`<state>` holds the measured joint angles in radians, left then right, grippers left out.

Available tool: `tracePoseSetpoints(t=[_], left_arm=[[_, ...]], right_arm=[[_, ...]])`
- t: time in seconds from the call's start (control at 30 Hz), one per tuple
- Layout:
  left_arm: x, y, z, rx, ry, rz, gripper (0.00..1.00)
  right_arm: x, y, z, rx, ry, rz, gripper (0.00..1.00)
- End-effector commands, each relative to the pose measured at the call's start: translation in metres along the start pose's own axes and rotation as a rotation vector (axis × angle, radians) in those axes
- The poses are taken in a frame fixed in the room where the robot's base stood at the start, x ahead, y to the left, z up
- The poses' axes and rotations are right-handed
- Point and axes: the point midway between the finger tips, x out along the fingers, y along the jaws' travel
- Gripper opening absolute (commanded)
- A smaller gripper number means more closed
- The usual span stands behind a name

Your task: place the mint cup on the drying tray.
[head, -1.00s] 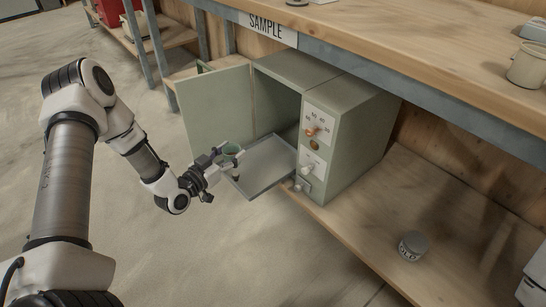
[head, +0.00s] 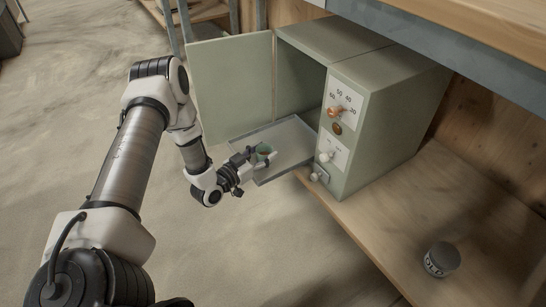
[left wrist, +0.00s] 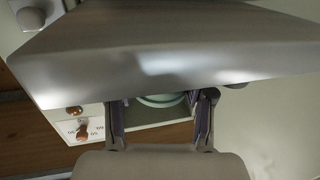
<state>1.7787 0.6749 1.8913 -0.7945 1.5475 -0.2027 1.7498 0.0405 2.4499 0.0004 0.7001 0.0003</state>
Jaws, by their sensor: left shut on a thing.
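The mint cup (head: 264,150) is small and pale green. My left gripper (head: 262,156) is shut on it, at the near left edge of the drying tray in the head view. The drying tray (head: 293,143) is a flat grey metal tray with a low rim, extending from the open cabinet. In the left wrist view, the cup's rim (left wrist: 163,100) shows between the two fingers (left wrist: 160,122), and the tray (left wrist: 170,50) fills the upper part. I cannot tell whether the cup touches the tray. My right gripper is not in view.
The green cabinet (head: 388,120) has its door (head: 232,85) open to the left, beside my left arm. Knobs (head: 335,111) are on its front panel. A grey labelled jar (head: 441,259) stands on the wooden shelf (head: 375,220). A workbench hangs above.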

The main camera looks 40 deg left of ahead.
Motion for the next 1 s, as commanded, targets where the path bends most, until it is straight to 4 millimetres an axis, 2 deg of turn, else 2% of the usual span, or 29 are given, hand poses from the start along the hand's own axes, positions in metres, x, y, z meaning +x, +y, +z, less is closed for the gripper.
tracePoseSetpoints(t=[0.07, 0.23, 0.3, 0.47, 0.67, 0.7, 0.73, 0.77, 1.0], left_arm=[[0.006, 0.0, 0.004, 0.002, 0.003, 0.002, 0.25], [0.041, 0.001, 0.005, 0.003, 0.005, 0.003, 0.25], [0.041, 0.0, 0.015, -0.001, 0.001, 0.0, 0.25], [0.04, 0.0, 0.01, 0.0, 0.0, 0.0, 0.25], [0.04, 0.0, 0.015, 0.0, 0.0, 0.0, 0.25], [0.04, 0.0, 0.014, 0.0, 0.0, 0.0, 0.64], [0.04, 0.0, 0.013, 0.0, 0.0, 0.0, 0.75], [0.04, 0.0, 0.013, 0.0, 0.0, 0.0, 0.78], [0.04, 0.0, 0.013, 0.0, 0.001, 0.0, 0.78]], right_arm=[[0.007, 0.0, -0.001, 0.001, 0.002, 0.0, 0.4], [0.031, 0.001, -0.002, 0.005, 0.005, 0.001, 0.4], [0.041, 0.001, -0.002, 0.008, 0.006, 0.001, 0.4], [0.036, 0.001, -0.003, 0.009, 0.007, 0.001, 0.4], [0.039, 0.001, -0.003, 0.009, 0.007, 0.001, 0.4], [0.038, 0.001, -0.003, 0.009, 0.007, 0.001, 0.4], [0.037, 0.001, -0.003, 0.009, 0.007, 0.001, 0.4], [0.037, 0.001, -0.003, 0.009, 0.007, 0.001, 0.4], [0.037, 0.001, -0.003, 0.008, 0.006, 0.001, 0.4]])
